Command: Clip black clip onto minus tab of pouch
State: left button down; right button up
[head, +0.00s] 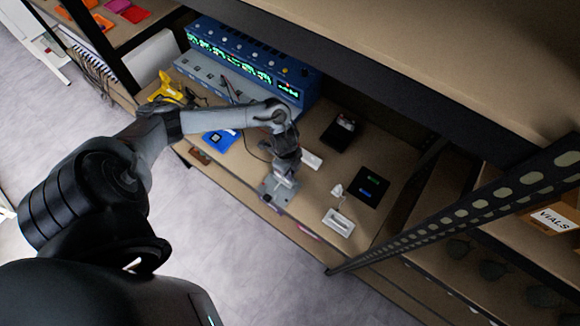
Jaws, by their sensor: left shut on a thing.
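My left gripper (286,176) comes down over the front edge of the shelf and is shut, with its fingertips small and dim. A thin dark lead (250,150) loops from the blue instrument toward it, consistent with the black clip in its jaws; the clip itself is hidden. Directly under the gripper is a flat grey piece (270,193), which looks like the pouch or its holder. I cannot make out the minus tab or whether the clip touches it. My right gripper is out of view.
A blue multi-channel instrument (248,62) with green displays stands at the back. A blue item (219,141), a yellow tool (168,88), a black box (340,132), a black pad (371,187) and a white tray (338,222) lie around. A perforated upright (460,213) bounds the right.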

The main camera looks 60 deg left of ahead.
pick_arm(q)
jog(key=shift+p, duration=0.9)
dwell(1.5)
jog(key=shift+f, duration=0.25)
dwell(0.4)
jog(key=shift+f+b, duration=0.8)
jog(key=shift+f, duration=0.15)
jog(key=c, duration=0.9)
grip_release()
